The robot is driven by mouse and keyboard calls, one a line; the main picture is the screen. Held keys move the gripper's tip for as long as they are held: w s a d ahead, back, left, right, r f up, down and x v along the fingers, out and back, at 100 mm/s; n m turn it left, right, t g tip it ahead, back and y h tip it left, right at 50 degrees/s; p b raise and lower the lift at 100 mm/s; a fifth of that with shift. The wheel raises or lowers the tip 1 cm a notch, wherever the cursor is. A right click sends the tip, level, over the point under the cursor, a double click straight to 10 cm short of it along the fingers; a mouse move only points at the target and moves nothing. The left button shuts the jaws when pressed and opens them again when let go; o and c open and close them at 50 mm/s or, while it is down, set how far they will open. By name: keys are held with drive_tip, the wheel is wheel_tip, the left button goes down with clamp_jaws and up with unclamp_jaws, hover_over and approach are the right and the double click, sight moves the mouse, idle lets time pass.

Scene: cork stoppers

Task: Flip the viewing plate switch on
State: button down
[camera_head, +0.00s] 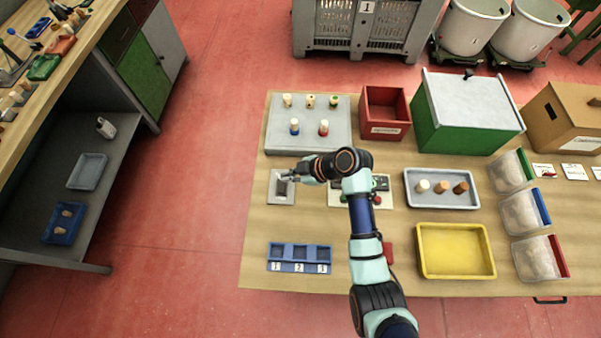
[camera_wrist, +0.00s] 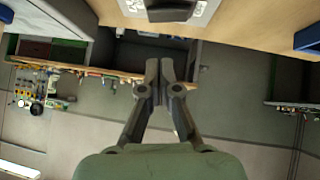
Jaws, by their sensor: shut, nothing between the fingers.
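A small grey switch plate (camera_head: 284,199) lies on the wooden table, with a dark switch (camera_head: 281,188) on it. In the wrist view the dark switch (camera_wrist: 172,11) and part of its light plate (camera_wrist: 128,8) show at the top edge. My gripper (camera_head: 288,177) is at the far part of the switch plate, close to the switch. Whether it touches the switch I cannot tell. In the wrist view my gripper (camera_wrist: 161,64) has its fingertips together, with nothing between them. The large grey viewing plate (camera_head: 285,140) lies behind and bears several stoppers.
A control panel (camera_head: 336,199) lies to the right, partly under my arm. A blue numbered tray (camera_head: 299,254) lies in front. A red box (camera_head: 386,108), a grey stopper tray (camera_head: 442,202) and a yellow tray (camera_head: 455,250) stand further right. Bare table surrounds the switch plate.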

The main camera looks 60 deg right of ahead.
sight(278, 182)
drive_tip(key=f, duration=0.1)
drive_tip(key=w+f, duration=0.1)
drive_tip(key=f, duration=0.3)
drive_tip(key=shift+w+d+f+b, duration=0.1)
drive_tip(key=shift+w+b, duration=0.2)
drive_tip(key=shift+b, duration=0.05)
